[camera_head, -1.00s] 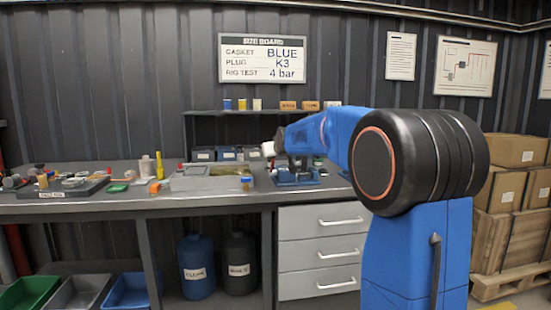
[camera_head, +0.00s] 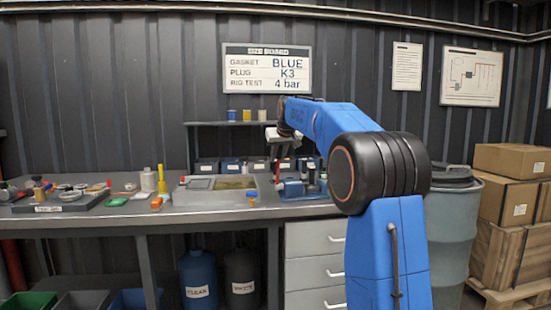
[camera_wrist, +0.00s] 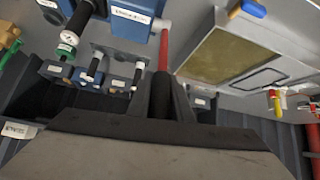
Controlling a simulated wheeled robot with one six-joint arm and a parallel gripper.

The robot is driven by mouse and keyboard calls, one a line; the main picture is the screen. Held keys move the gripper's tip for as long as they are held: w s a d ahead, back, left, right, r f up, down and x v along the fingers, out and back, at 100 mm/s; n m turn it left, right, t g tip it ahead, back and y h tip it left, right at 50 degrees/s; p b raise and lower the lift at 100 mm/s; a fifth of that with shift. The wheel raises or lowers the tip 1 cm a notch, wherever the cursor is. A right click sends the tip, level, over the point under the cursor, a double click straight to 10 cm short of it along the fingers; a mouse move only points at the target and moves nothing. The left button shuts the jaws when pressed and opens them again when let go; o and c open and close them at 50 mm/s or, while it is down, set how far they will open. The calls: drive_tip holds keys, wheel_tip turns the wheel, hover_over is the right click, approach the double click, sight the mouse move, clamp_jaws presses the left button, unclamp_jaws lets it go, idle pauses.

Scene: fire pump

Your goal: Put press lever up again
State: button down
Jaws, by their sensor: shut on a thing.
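The blue press (camera_head: 303,188) stands on the workbench, right of the shallow tray. Its lever, a red rod (camera_wrist: 163,52) with a black grip (camera_wrist: 161,96), runs from a pale hub on the blue press body (camera_wrist: 130,22) to my gripper in the wrist view. My gripper (camera_wrist: 165,108) is shut on the black grip. In the head view my gripper (camera_head: 279,146) is above the press, and the red rod (camera_head: 279,172) stands roughly upright beneath it. Part of the grip is hidden between the fingers.
Labelled bins (camera_head: 207,166) stand behind, under a shelf (camera_head: 205,123). A grey barrel (camera_head: 455,230) and boxes (camera_head: 514,160) are at right.

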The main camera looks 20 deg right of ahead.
drive_tip(key=shift+w+d+r+g+y, duration=0.1)
drive_tip(key=shift+w+d+g+y, duration=0.1)
drive_tip(key=shift+w+g, duration=0.5)
drive_tip(key=shift+w+d+f+g+y, duration=0.15)
drive_tip(key=shift+w+d+g, duration=0.1)
drive_tip(key=shift+w+g, duration=0.4)
drive_tip(key=shift+w+d+r+g+y, duration=0.2)
drive_tip(key=shift+w+g, duration=0.25)
drive_tip(key=shift+w, duration=0.4)
drive_tip(key=c, duration=1.6)
unclamp_jaws()
drive_tip(key=shift+w, duration=0.1)
